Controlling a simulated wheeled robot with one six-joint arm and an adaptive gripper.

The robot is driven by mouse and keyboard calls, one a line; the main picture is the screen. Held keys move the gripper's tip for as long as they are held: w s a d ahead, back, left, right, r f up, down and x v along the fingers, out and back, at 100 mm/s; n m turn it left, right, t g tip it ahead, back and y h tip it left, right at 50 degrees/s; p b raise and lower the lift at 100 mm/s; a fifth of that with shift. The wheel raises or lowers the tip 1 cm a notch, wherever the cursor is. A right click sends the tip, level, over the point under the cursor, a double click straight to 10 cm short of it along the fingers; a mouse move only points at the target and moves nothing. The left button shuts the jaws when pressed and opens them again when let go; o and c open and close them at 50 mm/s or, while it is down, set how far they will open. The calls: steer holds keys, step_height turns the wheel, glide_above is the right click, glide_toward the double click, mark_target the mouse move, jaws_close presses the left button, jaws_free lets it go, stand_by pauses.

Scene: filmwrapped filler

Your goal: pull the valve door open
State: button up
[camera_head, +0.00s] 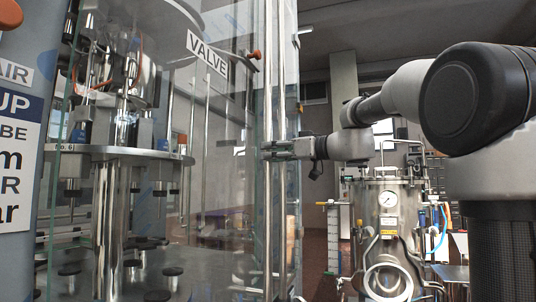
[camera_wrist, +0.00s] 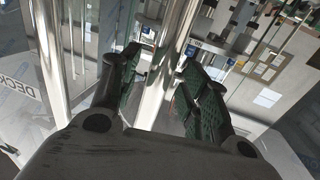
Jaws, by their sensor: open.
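The valve door (camera_head: 225,110) is a tall clear glass panel with a "VALVE" label (camera_head: 207,53) near its top, in the head view. Upright metal bars (camera_head: 268,80) run along its right edge. My gripper (camera_head: 270,150) is at these bars about mid-height, reaching in from the right. In the wrist view my gripper (camera_wrist: 162,65) has its two dark green-padded fingers apart, with a shiny bar (camera_wrist: 153,95) running between them. The fingers are open around the bar; I cannot tell whether either pad touches it.
Behind the glass stands filling machinery with a round metal plate (camera_head: 110,152). A steel pressure vessel (camera_head: 388,215) with a gauge stands to the right, below my arm. A grey panel with signs (camera_head: 15,150) is at the far left.

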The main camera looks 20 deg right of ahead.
steer(key=shift+x, duration=1.1)
jaws_close()
steer(key=shift+s, duration=0.1)
